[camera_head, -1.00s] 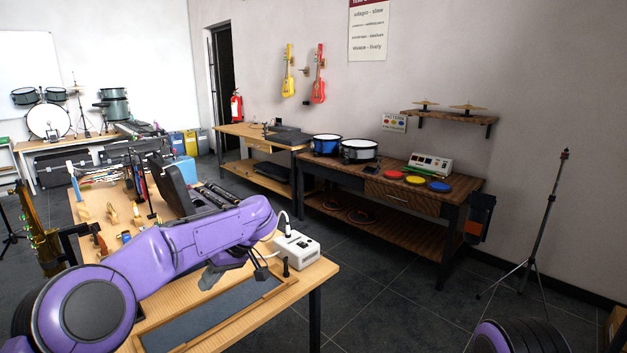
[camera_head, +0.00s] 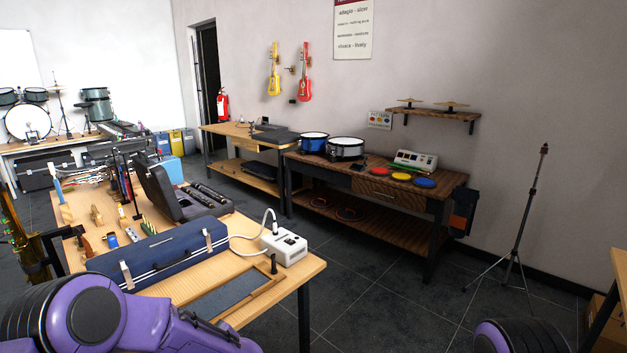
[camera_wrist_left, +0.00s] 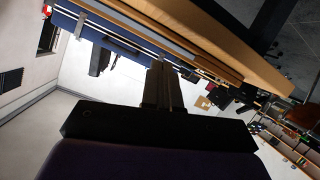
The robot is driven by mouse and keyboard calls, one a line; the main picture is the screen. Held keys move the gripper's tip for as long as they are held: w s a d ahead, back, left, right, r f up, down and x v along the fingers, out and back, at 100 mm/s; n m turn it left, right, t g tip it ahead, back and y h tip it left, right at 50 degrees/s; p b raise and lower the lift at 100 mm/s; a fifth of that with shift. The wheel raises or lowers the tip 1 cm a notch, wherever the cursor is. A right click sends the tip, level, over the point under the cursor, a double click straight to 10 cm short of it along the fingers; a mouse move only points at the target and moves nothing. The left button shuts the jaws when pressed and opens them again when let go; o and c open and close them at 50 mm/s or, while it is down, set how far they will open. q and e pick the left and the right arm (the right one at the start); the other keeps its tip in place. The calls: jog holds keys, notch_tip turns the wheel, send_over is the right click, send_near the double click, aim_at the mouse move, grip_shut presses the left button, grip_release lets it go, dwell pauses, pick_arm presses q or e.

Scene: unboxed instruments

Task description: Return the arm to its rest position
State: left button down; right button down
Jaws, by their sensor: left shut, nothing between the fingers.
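My left arm (camera_head: 130,320) is purple and folds low across the bottom left of the head view, in front of the near table's edge. Its gripper is outside the head view. In the left wrist view my left gripper (camera_wrist_left: 162,85) has its dark fingers together with nothing between them. The wrist view is tilted, and a wooden table edge (camera_wrist_left: 215,45) shows beyond the fingers, apart from them. Of my right arm only a purple rounded part (camera_head: 515,338) shows at the bottom right; its gripper is out of view.
The near table (camera_head: 225,225) carries a long blue case (camera_head: 165,255), an open black case (camera_head: 165,190) and a white power box (camera_head: 284,247). A tripod stand (camera_head: 530,215) stands at right. The tiled floor (camera_head: 385,310) between is clear.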

pick_arm(q)
jog(key=s+d+f+m+g+h, duration=0.1)
jog(key=s+f+m+h, duration=0.15)
jog(key=s+f, duration=0.7)
jog(key=s+f+m+g+h, duration=0.15)
jog(key=s+f+h, duration=0.25)
jog(key=s+f, duration=0.55)
jog(key=s+a+m+g, duration=0.1)
jog(key=s+a, duration=0.1)
jog(key=s, duration=0.8)
jog(key=s+a+m+g, duration=0.1)
jog(key=s+a+g, duration=0.1)
jog(key=s, duration=0.8)
jog(key=shift+s+a, duration=0.15)
jog(key=shift+s, duration=0.15)
jog(key=shift+g, duration=0.25)
